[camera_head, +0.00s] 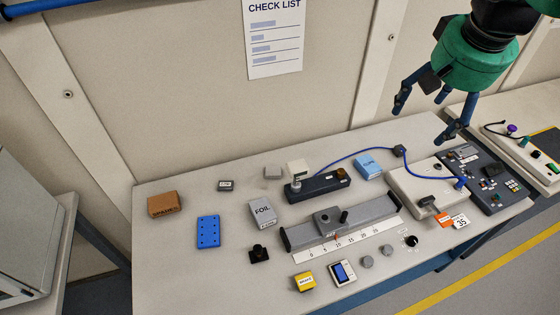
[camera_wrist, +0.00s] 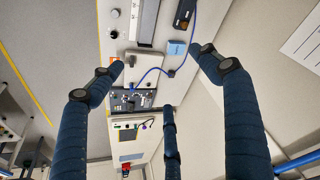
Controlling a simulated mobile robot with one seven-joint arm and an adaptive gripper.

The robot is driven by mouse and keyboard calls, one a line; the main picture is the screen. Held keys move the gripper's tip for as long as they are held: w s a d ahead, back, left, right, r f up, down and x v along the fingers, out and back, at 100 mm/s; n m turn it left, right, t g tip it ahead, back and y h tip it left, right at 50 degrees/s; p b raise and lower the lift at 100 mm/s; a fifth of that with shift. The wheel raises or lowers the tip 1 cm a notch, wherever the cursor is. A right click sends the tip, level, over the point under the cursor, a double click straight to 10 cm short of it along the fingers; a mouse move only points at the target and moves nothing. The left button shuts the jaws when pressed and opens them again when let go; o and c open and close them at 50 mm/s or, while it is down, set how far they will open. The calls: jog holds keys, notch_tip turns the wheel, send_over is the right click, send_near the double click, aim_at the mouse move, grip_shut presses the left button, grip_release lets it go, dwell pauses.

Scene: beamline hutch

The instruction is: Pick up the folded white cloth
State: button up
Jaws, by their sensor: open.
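No cloth can be clearly made out. My gripper (camera_head: 422,118) hangs open and empty in the air above the table's back right, well to the right of both. In the wrist view my gripper's spread fingers (camera_wrist: 160,65) have nothing between them that they touch. Neither pale piece can be made out there.
The table (camera_head: 180,270) holds a dark device (camera_head: 318,187), a light blue packet (camera_head: 368,165), a foil box (camera_head: 262,213), a blue plate (camera_head: 208,231), a brown box (camera_head: 164,204) and a long rail (camera_head: 340,222). A blue cable (camera_head: 345,158) loops across the back. The front left is clear.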

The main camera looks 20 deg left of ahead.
jog(key=w+a+f+n+p, duration=0.1)
jog(key=w+a, duration=0.3)
jog(key=a, duration=0.3)
jog(key=w+a+g, duration=0.1)
jog(key=w+a, duration=0.2)
jog(key=a, duration=0.3)
jog(key=w+a+f+n+p, duration=0.1)
jog(key=w+a, duration=0.3)
jog(key=a, duration=0.3)
jog(key=w+a+f+g+p, duration=0.1)
jog(key=a+f, duration=0.3)
jog(key=a, duration=0.6)
jog(key=w+a+f+p, duration=0.1)
jog(key=a+f, duration=0.3)
jog(key=a, duration=0.7)
notch_tip(320, 180, down, 29)
jog(key=shift+r+n, duration=0.15)
jog(key=shift+n, duration=0.15)
jog(key=shift+w+a, duration=0.1)
jog(key=b, duration=0.2)
send_over(273, 171)
jog(key=shift+s+f, duration=0.2)
jog(key=shift+f, duration=1.95)
jog(key=shift+s+f, duration=0.15)
jog(key=shift+f, duration=1.95)
